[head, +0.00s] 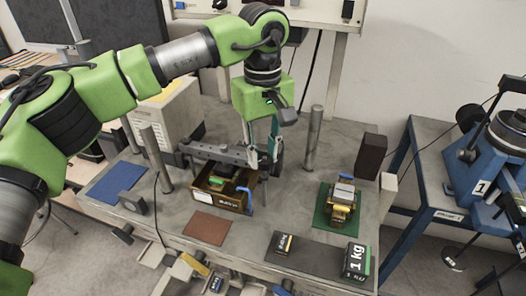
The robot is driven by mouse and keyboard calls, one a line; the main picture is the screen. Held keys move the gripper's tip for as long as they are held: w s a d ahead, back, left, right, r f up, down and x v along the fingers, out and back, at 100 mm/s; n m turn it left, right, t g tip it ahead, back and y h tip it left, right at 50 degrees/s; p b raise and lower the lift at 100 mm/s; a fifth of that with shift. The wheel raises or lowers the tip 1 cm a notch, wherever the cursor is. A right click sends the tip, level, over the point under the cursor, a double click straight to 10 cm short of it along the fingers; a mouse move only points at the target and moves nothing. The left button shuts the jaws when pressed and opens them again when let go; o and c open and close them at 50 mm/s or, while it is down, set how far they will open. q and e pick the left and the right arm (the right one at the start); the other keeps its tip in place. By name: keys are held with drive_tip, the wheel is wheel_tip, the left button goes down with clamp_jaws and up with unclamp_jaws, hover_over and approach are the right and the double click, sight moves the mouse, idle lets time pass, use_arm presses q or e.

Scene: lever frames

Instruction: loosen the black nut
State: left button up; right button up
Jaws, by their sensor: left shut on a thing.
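My left gripper (273,143) reaches down from the green arm at the top, with teal fingers. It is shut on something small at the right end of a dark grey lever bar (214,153). The fingers hide most of that thing, and I cannot tell whether it is the black nut. I cannot make out a black nut elsewhere on the lever. The bar lies roughly level above a brown box (233,200) with a blue handle and a white label. My right gripper is not in view.
Metal posts (314,138) stand on the grey table. A blue mat (118,184) lies left and a brown mat (206,226) in front. A brass-coloured device (342,203) sits on a green mat. A 1 kg block (356,261) is on a dark mat. A blue machine (480,170) stands right.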

use_arm(q)
drive_tip(key=n+b, duration=0.1)
drive_tip(key=n, duration=0.3)
drive_tip(key=shift+a+b, duration=0.1)
drive_tip(key=shift+b, duration=0.2)
drive_tip(key=n+b, duration=0.1)
drive_tip(key=n, duration=0.3)
drive_tip(key=shift+s+a, duration=0.1)
drive_tip(key=shift+s, duration=0.1)
drive_tip(key=n+b, duration=0.1)
drive_tip(key=n, duration=0.4)
drive_tip(key=shift+s+n+b, duration=0.15)
drive_tip(key=shift+n+b, duration=0.2)
drive_tip(key=shift+n, duration=0.05)
drive_tip(key=shift+s+n+b, duration=0.1)
drive_tip(key=shift+n+b, duration=0.3)
drive_tip(key=shift+n, duration=1.5)
drive_tip(key=shift+r, duration=0.1)
drive_tip(key=o, duration=1.1)
drive_tip(key=shift+o, duration=0.2)
